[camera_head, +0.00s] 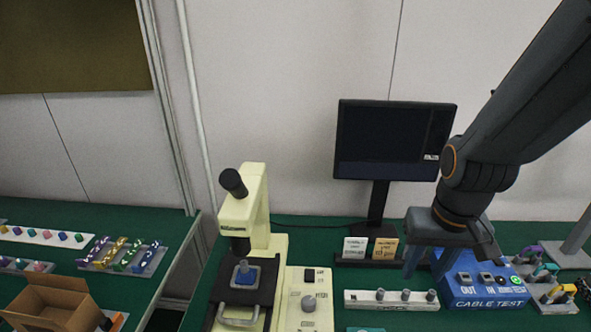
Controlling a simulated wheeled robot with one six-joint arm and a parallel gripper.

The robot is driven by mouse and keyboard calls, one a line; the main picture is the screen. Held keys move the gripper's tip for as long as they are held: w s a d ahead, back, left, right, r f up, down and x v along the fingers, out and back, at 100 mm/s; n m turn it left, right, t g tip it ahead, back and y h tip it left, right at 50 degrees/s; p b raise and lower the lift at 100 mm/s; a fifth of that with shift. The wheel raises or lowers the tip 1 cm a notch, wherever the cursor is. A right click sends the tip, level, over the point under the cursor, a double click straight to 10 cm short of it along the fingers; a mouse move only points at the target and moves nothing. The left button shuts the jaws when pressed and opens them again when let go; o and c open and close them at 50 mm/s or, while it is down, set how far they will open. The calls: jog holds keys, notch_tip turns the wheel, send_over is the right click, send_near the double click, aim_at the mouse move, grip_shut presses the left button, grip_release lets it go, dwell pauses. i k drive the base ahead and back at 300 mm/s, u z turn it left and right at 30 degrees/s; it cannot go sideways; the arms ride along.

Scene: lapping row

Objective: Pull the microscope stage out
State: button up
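The cream microscope (246,208) with a black eyepiece stands on the green table left of centre. Its black stage (262,292) lies below the objective, with a pale bar handle (238,321) at its front edge. My gripper (450,266) hangs well to the right of the microscope, above the blue cable test box. Its two fingers are spread apart, and I see nothing between them.
A control block with a knob (308,303) stands beside the stage. Right of it are a white strip with knobs (362,299), a monitor (385,145) and the cable test box (483,291). An open cardboard box (52,307) is on the left table, across a gap.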

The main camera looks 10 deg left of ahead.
aim_at(224, 293)
jog(key=z, duration=0.05)
jog(key=k, duration=1.05)
jog(key=u, duration=0.75)
jog(key=i, duration=0.85)
jog(key=u, duration=0.75)
jog(key=k, duration=0.9)
jog(key=z, duration=0.7)
